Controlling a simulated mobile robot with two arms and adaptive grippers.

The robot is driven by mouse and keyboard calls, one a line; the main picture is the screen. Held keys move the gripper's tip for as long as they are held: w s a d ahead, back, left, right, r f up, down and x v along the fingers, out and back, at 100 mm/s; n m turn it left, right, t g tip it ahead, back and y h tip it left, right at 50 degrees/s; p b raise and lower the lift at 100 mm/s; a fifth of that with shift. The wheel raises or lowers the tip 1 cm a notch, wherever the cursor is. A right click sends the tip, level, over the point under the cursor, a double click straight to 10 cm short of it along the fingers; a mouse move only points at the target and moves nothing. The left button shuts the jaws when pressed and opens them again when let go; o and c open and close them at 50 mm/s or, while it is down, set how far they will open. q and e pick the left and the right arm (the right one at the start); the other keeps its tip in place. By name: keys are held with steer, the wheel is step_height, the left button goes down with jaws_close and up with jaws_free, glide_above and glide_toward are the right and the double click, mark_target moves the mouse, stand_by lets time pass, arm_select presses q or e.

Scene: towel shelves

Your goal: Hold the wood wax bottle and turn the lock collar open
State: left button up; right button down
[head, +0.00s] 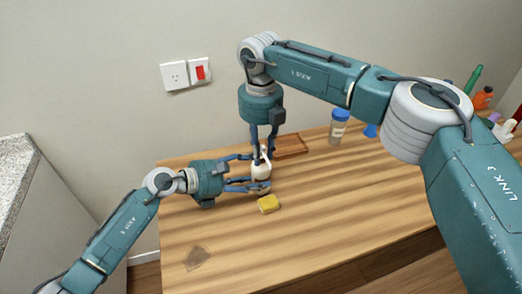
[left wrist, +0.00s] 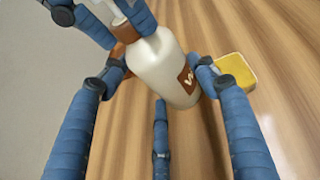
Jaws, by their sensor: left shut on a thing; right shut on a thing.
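The wood wax bottle (head: 261,172) stands upright on the wooden table, white with a brown label that shows in the left wrist view (left wrist: 165,68). My left gripper (head: 262,172) reaches in from the left and is shut on the bottle's body, with blue fingers on both sides of it. My right gripper (head: 264,150) comes down from above and is shut on the bottle's top. In the left wrist view its fingers flank the brown lock collar (left wrist: 127,33), which they partly hide. I cannot tell how far the collar is turned.
A yellow sponge (head: 268,204) lies just in front of the bottle. A brown tray (head: 291,145) is behind it to the right. A blue-lidded jar (head: 338,128) stands farther right. A flat brownish patch (head: 197,258) lies front left. The table's front middle is clear.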

mark_target(261, 147)
steer(key=shift+n, duration=0.6)
steer(key=c, duration=1.4)
jaws_free()
steer(key=shift+c, duration=0.2)
steer(key=shift+r, duration=0.1)
step_height(261, 147, up, 12)
